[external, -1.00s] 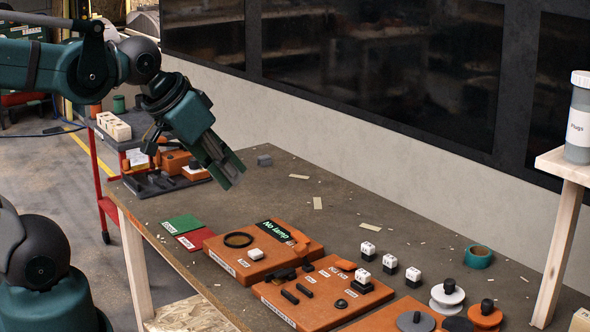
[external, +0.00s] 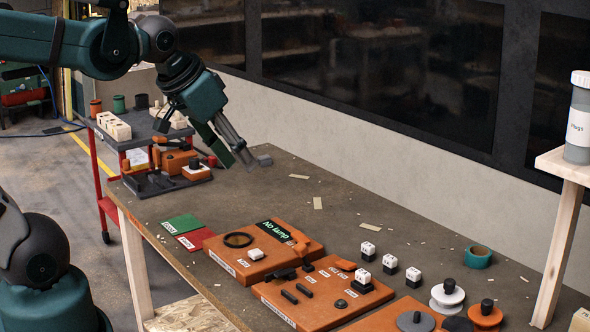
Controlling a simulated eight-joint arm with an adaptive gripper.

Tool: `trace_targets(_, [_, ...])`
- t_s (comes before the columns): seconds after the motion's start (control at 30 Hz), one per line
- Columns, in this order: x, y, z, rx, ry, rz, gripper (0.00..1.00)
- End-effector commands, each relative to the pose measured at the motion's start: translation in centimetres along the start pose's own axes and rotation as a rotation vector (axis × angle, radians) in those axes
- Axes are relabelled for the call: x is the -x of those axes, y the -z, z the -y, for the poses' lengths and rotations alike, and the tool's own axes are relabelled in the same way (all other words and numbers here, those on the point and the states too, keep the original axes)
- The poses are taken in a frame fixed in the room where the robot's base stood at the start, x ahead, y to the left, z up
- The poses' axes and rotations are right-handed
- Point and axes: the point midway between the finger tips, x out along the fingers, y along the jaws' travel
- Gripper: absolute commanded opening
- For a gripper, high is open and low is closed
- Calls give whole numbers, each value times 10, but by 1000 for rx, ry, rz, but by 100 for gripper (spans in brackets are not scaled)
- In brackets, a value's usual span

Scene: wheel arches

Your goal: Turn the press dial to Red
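An orange press-like device (external: 172,158) stands on a dark base at the far left end of the bench. I cannot tell for sure that this knob is the press dial, and no Red mark is readable at this size. My gripper (external: 242,160) hangs above the bench to the right of the device, pointing down and right. Its two fingers look apart with nothing between them, and it touches nothing that I can see.
A grey block (external: 264,160) lies near my fingertips in the picture. Green (external: 182,224) and red (external: 194,240) mats lie in front. Orange stations (external: 262,250), white cubes (external: 368,249) and spools (external: 447,296) fill the near right. A red cart (external: 100,180) stands behind. The middle bench is mostly clear.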

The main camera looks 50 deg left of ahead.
Motion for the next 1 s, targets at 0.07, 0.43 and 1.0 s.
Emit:
trace_targets(0.07, [0, 16, 9, 3, 9, 12, 29])
trace_targets(0.43, [-8, 75, 54, 4, 45, 77, 29])
trace_targets(1.0, [-40, 153, 141, 11, 83, 178, 29])
